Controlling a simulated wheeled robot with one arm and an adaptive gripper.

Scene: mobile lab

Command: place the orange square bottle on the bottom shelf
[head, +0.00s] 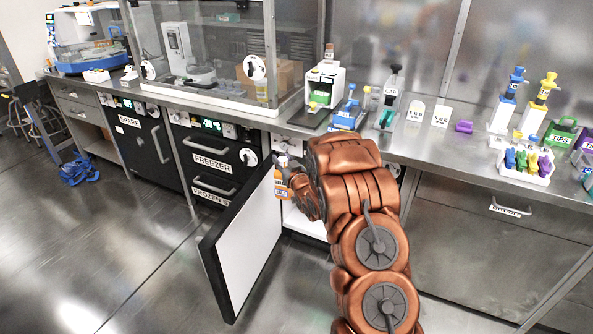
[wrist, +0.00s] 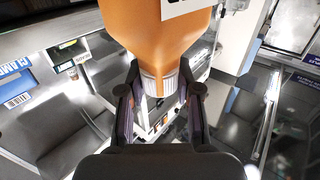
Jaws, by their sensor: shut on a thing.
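The orange square bottle (wrist: 165,38) fills the top middle of the wrist view, with part of a white label showing. Its ribbed grey neck (wrist: 158,86) is between the two dark fingers of my gripper (wrist: 160,95), which is shut on it. In the head view the bottle (head: 281,190) is small, held off the floor at the left end of my copper arm, beside the open cabinet. The cabinet's white interior (head: 302,222) shows only in part behind my arm. The bottom shelf cannot be made out clearly.
The open cabinet door (head: 243,240) swings out to the left of my arm. Freezer fronts (head: 208,152) are left of it, and a closed steel drawer front (head: 480,220) is at right. The counter above holds several instruments and a tube rack (head: 525,172).

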